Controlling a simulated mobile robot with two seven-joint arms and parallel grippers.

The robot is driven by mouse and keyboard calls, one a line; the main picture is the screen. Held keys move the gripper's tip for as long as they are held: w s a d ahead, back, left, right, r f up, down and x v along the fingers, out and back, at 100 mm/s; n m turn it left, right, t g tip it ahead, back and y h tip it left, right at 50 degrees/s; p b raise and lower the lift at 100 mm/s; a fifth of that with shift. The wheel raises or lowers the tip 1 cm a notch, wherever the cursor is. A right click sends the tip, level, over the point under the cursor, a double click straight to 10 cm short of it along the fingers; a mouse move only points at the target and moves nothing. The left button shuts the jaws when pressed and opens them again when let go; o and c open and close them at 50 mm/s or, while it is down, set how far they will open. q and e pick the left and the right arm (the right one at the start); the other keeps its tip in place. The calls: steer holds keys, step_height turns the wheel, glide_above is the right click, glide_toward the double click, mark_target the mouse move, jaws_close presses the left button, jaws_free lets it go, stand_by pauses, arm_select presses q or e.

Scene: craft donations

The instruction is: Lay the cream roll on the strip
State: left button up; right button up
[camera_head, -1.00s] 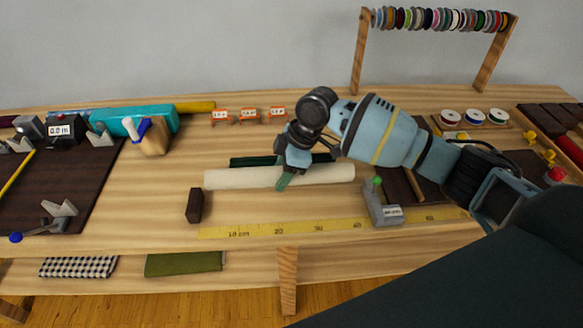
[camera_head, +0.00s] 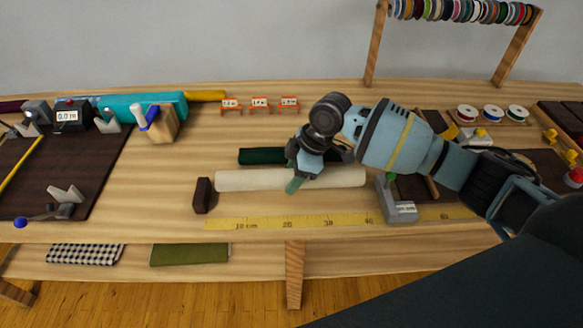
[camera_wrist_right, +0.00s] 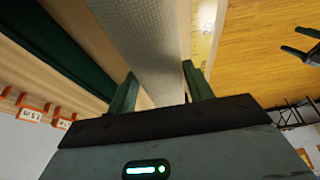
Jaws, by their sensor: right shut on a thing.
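The cream roll (camera_head: 243,180) lies lengthwise on the table, between a dark green roll behind it and the yellow measuring strip in front. My right gripper (camera_head: 296,180) is over the middle of the cream roll and shut on it. In the right wrist view the cream roll (camera_wrist_right: 150,40) runs between my two fingers (camera_wrist_right: 158,90). The yellow strip (camera_head: 270,223) lies flat along the front of the table, apart from the roll; a bit of it shows in the wrist view (camera_wrist_right: 203,45). My left gripper is not visible in the head view.
A dark brown block (camera_head: 202,195) stands left of the roll's end. A grey stop (camera_head: 396,200) with a label stands on the right by the strip. The dark green roll (camera_head: 262,156) lies close behind. Three orange label stands (camera_head: 260,106) are at the back.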

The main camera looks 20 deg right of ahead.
steer(key=shift+f+b, duration=0.7)
steer(key=shift+f, duration=0.8)
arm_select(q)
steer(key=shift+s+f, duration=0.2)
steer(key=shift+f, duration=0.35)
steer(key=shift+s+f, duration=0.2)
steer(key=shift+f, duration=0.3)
arm_select(e)
steer(key=shift+f, duration=0.85)
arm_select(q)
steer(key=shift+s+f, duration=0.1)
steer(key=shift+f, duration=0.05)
arm_select(e)
steer(key=o, duration=1.1)
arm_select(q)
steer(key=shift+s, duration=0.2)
arm_select(e)
steer(key=shift+o, duration=0.5)
steer(key=v, duration=0.7)
steer(key=shift+d+r, duration=0.2)
steer(key=shift+r, duration=0.15)
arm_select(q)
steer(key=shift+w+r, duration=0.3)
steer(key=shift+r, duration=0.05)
